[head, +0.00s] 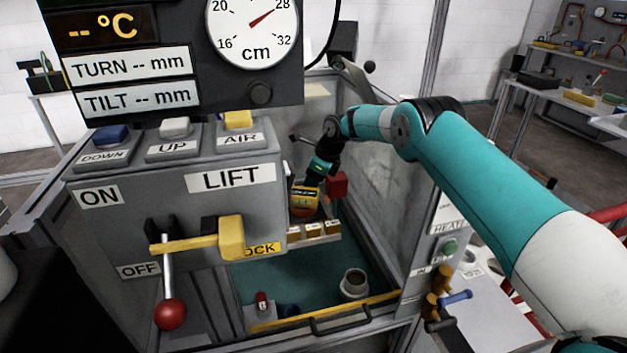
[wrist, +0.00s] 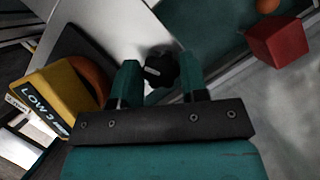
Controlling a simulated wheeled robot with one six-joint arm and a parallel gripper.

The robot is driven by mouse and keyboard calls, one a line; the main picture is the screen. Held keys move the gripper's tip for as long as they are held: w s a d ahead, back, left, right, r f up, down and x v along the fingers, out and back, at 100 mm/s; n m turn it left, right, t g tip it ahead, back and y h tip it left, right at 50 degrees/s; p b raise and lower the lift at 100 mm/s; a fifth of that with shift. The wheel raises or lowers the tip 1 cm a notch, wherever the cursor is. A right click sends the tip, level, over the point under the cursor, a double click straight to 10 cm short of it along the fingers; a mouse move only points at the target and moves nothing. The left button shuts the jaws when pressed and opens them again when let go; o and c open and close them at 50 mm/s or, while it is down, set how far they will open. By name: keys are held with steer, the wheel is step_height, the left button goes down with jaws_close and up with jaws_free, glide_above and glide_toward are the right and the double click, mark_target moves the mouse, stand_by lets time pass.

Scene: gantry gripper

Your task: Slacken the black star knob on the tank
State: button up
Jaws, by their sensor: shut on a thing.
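The black star knob (wrist: 160,69) shows in the wrist view, between the two teal fingers of my gripper (wrist: 160,78). My gripper is shut on the knob, one finger on each side of it. In the head view my gripper (head: 318,172) reaches down inside the tank, at its back. The knob cannot be made out in the head view. The tank (head: 372,165) has grey walls and a teal floor.
A yellow device marked LOW (wrist: 42,100) sits close left of my gripper in the wrist view. A red block (wrist: 278,44) lies to the right. In the head view, a grey LIFT panel (head: 225,205) stands left and a small cup (head: 354,285) stands on the tank floor.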

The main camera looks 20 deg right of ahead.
steer(key=o, duration=0.9)
steer(key=shift+r, duration=0.1)
steer(key=p+v, duration=0.6)
steer(key=v, duration=0.1)
steer(key=shift+r+p, duration=0.2)
steer(key=shift+p, duration=0.15)
steer(key=shift+s, duration=0.1)
